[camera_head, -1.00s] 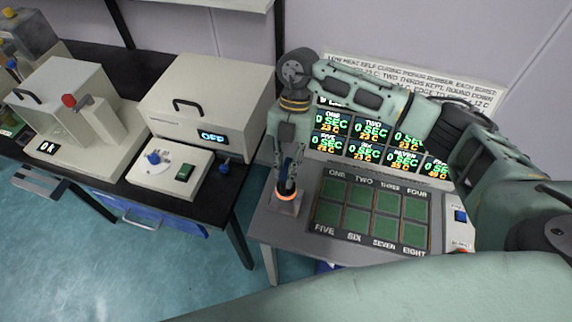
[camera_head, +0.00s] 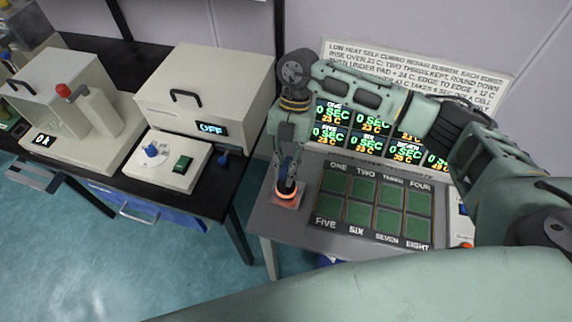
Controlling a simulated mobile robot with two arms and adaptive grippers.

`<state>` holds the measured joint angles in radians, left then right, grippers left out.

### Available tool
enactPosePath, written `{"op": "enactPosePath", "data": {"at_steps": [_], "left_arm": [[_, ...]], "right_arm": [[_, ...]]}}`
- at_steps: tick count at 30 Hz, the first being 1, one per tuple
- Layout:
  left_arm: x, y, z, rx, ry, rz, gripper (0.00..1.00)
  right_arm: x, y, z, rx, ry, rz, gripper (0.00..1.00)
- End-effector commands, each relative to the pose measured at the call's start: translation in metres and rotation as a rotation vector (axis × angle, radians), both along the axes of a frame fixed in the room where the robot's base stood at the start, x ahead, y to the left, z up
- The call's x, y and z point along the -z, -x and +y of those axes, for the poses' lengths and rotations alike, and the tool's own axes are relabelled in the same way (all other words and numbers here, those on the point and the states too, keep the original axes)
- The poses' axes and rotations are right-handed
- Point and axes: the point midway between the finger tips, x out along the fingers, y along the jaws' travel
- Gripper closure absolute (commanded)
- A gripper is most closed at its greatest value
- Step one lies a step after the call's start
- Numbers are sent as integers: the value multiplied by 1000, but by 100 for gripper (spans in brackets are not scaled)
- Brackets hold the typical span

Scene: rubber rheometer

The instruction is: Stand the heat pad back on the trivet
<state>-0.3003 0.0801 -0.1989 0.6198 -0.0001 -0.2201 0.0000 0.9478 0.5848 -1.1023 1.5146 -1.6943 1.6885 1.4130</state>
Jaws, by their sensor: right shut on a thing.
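My right gripper (camera_head: 286,185) points straight down at the left end of the grey table and is shut on the heat pad (camera_head: 287,193). Only an orange-glowing rim of the pad shows below the fingers; the rest is hidden by the gripper. The pad is over the trivet (camera_head: 275,200), a small pale square plate at the table's left side. I cannot tell whether the pad touches the trivet. My left gripper is not in view.
A panel of green cells (camera_head: 375,205) labelled ONE to EIGHT lies right of the trivet. Timer displays (camera_head: 372,118) stand behind it, under a written sign (camera_head: 415,70). A black bench (camera_head: 215,185) holds an oven-like box (camera_head: 205,95) showing OFF and a control box (camera_head: 168,160).

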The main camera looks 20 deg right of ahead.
Motion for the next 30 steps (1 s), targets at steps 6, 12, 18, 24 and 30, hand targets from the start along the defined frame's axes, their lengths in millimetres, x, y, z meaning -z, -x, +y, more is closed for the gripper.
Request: {"op": "enactPosePath", "data": {"at_steps": [6,12,18,24,30], "left_arm": [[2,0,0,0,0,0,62],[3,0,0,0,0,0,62],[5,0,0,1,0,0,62],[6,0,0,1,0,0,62],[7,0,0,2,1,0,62]], "right_arm": [[1,-1,1,-1,-3,-2,100],[3,-1,1,-1,-3,-2,100],[5,-1,1,-1,-2,-1,100],[8,-1,1,-1,-2,-1,100],[10,-1,1,-1,-2,-1,100]]}}
